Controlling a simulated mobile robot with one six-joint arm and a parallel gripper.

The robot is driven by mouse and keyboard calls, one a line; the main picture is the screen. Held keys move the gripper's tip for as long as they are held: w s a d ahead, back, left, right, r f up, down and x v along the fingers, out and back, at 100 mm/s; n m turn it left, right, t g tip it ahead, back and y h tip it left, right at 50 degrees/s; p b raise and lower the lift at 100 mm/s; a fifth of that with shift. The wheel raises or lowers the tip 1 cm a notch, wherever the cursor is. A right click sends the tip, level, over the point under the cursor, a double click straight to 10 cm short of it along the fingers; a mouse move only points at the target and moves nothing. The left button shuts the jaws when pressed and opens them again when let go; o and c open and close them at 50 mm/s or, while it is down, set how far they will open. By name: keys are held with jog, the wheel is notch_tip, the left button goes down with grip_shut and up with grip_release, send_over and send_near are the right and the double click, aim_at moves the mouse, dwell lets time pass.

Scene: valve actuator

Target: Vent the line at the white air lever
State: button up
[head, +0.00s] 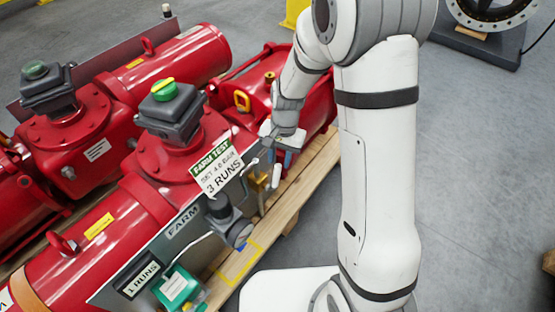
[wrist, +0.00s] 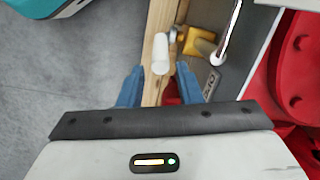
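The white air lever (head: 276,176) is a short white cylinder beside a brass fitting (head: 259,182) at the right end of the grey panel. In the wrist view the lever (wrist: 161,53) points toward me, just beyond my fingertips and about centred between them. The brass fitting (wrist: 200,42) is to its right. My gripper (wrist: 159,84) is open, with its two blue fingers apart and nothing between them. In the head view my gripper (head: 281,153) is just above the lever. I cannot tell whether the lever touches a finger.
A bent metal tube (wrist: 229,32) stands right of the lever. Red actuators (head: 108,240) fill the left.

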jog(key=s+a+r+n+t+h, duration=0.1)
jog(key=n, duration=0.3)
jog(key=s+a+r+n+h+p, duration=0.1)
jog(key=a+r+n, duration=0.1)
jog(key=n, duration=0.1)
jog(key=s+a+r+n+t+h+p, duration=0.1)
jog(key=s+a+r+n, duration=0.1)
jog(key=n, duration=0.2)
jog(key=shift+a+r+n+t+h, duration=0.2)
jog(key=shift+n+t+h, duration=0.1)
jog(key=shift+h, duration=0.1)
grip_shut()
jog(key=n+b, duration=0.1)
jog(key=b, duration=0.3)
send_over(273, 181)
jog(key=a, duration=0.1)
jog(key=f, duration=0.9)
jog(key=shift+s+a+f, duration=0.1)
jog(key=shift+s+a, duration=0.05)
jog(key=shift+s, duration=0.25)
jog(key=shift+p, duration=0.35)
